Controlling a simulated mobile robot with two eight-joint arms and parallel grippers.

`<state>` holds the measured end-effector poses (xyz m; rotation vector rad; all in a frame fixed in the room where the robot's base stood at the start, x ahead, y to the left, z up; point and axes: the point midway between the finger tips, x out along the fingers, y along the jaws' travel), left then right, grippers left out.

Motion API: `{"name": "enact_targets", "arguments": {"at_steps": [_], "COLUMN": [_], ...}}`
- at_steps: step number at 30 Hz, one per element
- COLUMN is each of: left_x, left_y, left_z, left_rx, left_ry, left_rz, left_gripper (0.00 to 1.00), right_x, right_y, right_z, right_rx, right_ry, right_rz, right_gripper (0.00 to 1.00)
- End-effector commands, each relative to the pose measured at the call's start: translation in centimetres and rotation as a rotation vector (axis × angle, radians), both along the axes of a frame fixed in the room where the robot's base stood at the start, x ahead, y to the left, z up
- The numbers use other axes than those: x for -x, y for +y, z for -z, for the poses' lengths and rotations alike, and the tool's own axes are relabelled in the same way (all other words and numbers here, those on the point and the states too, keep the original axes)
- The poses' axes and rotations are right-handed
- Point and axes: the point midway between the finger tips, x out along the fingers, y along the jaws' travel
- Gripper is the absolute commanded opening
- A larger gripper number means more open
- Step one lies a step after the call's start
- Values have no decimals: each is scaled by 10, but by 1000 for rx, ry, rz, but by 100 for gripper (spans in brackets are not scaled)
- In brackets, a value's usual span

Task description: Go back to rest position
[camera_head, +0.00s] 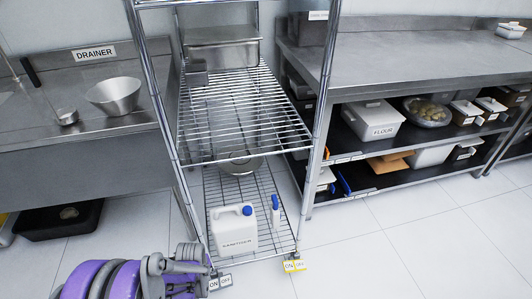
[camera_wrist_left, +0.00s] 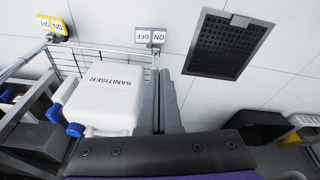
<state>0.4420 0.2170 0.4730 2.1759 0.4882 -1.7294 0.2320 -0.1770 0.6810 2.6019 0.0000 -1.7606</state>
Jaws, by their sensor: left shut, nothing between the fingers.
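My left arm, purple and grey, comes in at the bottom left of the head view, with its grey wrist and gripper end (camera_head: 185,264) low in front of the wire rack. In the left wrist view, the two grey fingers of my left gripper (camera_wrist_left: 160,98) are together with nothing between them. A white sanitiser container (camera_wrist_left: 100,95) with a blue cap appears just left of the fingers. It also stands on the rack's bottom shelf in the head view (camera_head: 232,230). I cannot tell whether the fingers touch it. My right gripper is in neither view.
The metal wire rack (camera_head: 240,110) stands close by, with yellow (camera_head: 294,265) and grey (camera_head: 221,283) ON/OFF tags at its feet. A drainer counter (camera_head: 85,130) is at left, a steel worktable (camera_head: 420,62) at right. The tiled floor (camera_head: 410,245) is clear at right. A floor grate (camera_wrist_left: 228,44) shows too.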

Motion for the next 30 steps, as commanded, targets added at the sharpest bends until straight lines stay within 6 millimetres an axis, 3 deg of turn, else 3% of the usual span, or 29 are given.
{"name": "enact_targets", "arguments": {"at_steps": [1,6,15,21,30], "left_x": [7,33,104,154,206], "left_y": [-3,-12,-27,-34,-40], "left_z": [-24,-89,-172,-198,-208], "left_rx": [-2,-11,-33,-49,-70], "left_ry": [-7,-34,-84,-114,-147], "left_rz": [25,115,270,361,454], "left_gripper": [0,0,0,0,0], "right_x": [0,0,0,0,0], "right_y": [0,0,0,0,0], "right_z": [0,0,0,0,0], "right_rx": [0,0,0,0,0], "right_ry": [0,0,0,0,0], "right_rz": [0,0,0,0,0], "right_gripper": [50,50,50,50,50]}}
